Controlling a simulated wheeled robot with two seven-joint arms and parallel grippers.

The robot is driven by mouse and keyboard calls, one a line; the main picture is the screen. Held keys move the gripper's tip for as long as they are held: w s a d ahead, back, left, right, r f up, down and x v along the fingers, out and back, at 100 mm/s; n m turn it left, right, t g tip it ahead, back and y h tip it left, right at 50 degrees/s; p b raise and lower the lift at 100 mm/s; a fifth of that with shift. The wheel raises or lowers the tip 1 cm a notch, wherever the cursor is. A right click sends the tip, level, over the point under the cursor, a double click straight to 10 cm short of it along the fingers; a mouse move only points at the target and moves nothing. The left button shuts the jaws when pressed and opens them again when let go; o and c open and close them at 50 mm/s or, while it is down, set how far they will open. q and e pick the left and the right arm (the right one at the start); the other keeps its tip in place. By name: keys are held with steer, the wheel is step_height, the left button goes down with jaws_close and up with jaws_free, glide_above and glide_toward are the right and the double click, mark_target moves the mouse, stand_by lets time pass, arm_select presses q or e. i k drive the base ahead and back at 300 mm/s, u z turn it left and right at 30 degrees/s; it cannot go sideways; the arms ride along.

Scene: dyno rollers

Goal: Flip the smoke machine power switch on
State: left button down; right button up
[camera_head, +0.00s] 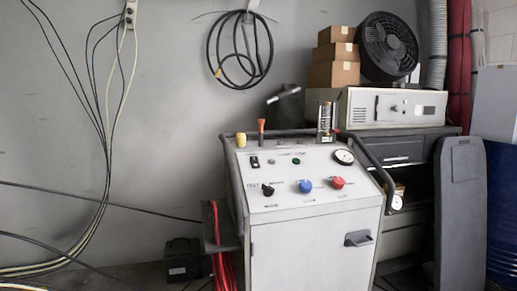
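The smoke machine (310,225) is a pale grey cabinet on a cart, standing in the middle of the view. Its sloped top panel carries a small black rocker switch (254,162) at the upper left; its position is too small to tell. Below it are a black knob (267,189), a blue knob (305,186) and a red knob (337,183). A green light or button (296,161) sits near the top middle, and a round gauge (344,156) at the upper right. Neither of my grippers is in view.
A black tube handle (375,162) curves around the machine's right side. Red hoses (222,250) hang at its left. Behind it stand a cabinet with a beige unit (392,108), boxes (334,74) and a fan (387,47). Cables hang along the left wall. A dark panel (461,210) leans at right.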

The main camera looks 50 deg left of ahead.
mark_target(254, 160)
steer(key=u, duration=0.75)
steer(key=i, duration=0.9)
steer(key=u, duration=0.9)
